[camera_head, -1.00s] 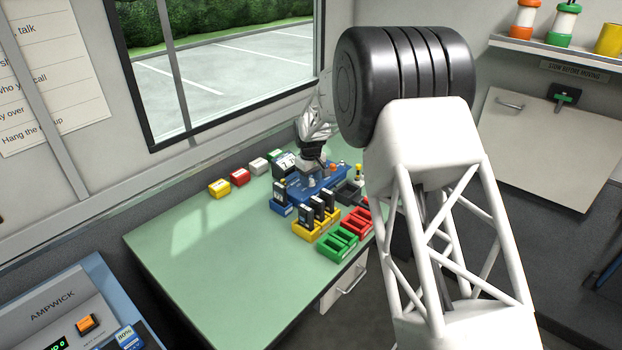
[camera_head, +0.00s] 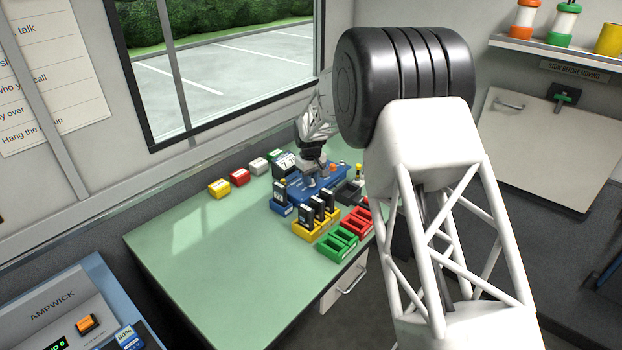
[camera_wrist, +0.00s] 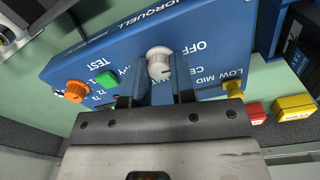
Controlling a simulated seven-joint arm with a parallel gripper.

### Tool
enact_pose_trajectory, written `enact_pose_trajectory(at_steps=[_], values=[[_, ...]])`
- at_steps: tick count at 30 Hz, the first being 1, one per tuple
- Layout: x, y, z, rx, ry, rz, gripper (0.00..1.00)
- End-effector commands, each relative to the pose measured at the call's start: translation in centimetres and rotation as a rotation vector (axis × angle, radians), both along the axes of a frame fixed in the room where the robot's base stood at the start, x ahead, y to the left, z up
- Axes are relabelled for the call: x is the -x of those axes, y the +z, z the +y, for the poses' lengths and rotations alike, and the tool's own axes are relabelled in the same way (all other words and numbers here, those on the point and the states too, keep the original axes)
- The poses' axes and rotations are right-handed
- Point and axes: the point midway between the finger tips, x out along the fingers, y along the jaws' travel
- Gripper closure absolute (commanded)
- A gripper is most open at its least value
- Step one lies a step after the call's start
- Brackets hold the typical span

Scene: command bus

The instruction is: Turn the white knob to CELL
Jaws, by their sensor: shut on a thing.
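The white knob (camera_wrist: 159,61) sits on the blue Torquell box (camera_wrist: 110,52), which also shows on the green table in the head view (camera_head: 330,181). The labels OFF and CELL are printed to the knob's right in the wrist view, and TEST is to its left. A small dark mark shows on the knob's lower right, but I cannot tell exactly which label it points at. My gripper (camera_wrist: 161,80) is shut on the knob, with one finger at each side. In the head view my gripper (camera_head: 318,180) is small and the knob cannot be made out.
An orange knob (camera_wrist: 75,91), a green button (camera_wrist: 107,79) and a yellow knob (camera_wrist: 233,89) are on the same box. Yellow (camera_head: 305,232), green (camera_head: 336,250) and red (camera_head: 352,224) holders stand in front. The table's left part is clear.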

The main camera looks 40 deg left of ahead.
Motion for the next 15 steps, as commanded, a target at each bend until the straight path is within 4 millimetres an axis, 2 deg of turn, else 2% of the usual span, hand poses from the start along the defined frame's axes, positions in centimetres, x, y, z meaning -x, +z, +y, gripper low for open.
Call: enact_pose_trajectory(at_steps=[8, 15], values=[[-0.01, 0.03, 0.03, -0.001, -0.171, 0.000, 1.00], [-0.01, 0.05, 0.04, 0.000, -0.387, 0.000, 1.00]])
